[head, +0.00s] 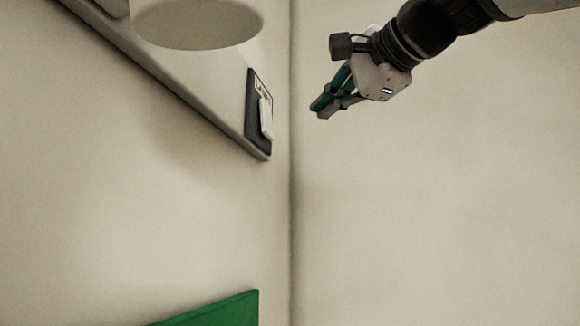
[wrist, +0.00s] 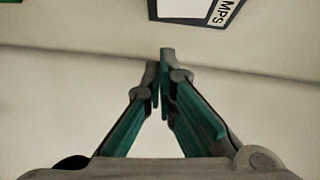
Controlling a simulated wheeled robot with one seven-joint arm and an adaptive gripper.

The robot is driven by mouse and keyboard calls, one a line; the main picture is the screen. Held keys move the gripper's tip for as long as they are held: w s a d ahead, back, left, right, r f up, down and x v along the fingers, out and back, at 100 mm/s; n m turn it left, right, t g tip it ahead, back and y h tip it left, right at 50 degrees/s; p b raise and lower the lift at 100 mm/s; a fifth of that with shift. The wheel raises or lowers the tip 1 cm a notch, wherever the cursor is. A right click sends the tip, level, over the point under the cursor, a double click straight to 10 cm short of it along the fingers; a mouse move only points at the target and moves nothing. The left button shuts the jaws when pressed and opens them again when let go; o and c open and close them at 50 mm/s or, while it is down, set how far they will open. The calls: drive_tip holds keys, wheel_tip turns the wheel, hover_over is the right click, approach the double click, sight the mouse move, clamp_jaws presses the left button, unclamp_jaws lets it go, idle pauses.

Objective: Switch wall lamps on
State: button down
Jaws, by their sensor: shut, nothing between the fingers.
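A dark switch plate (head: 254,133) with a white rocker switch (head: 266,118) and a small white label sits on the end of a pale wall-mounted beam. Part of the plate shows at the top of the wrist view (wrist: 238,6), with a label ending in "MPS". A pale, round lamp-like fixture (head: 195,27) hangs at the top left, cut off by the frame; I cannot tell whether it is lit. My gripper (head: 318,108), with green fingers, is shut and empty, to the right of the plate and apart from it. Its fingertips (wrist: 162,58) point toward the plate in the wrist view.
The pale beam (head: 175,75) slopes down from the upper left to the plate. A wall corner runs vertically just right of the plate. A green panel edge (head: 225,310) shows at the bottom. The space around my gripper is clear.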

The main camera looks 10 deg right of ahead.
sight(266, 120)
drive_tip(key=w+a+f+p, duration=0.1)
drive_tip(key=w+a+p, duration=0.1)
drive_tip(key=w+a, duration=0.4)
drive_tip(key=shift+w, duration=0.55)
drive_tip(key=shift+a, duration=0.1)
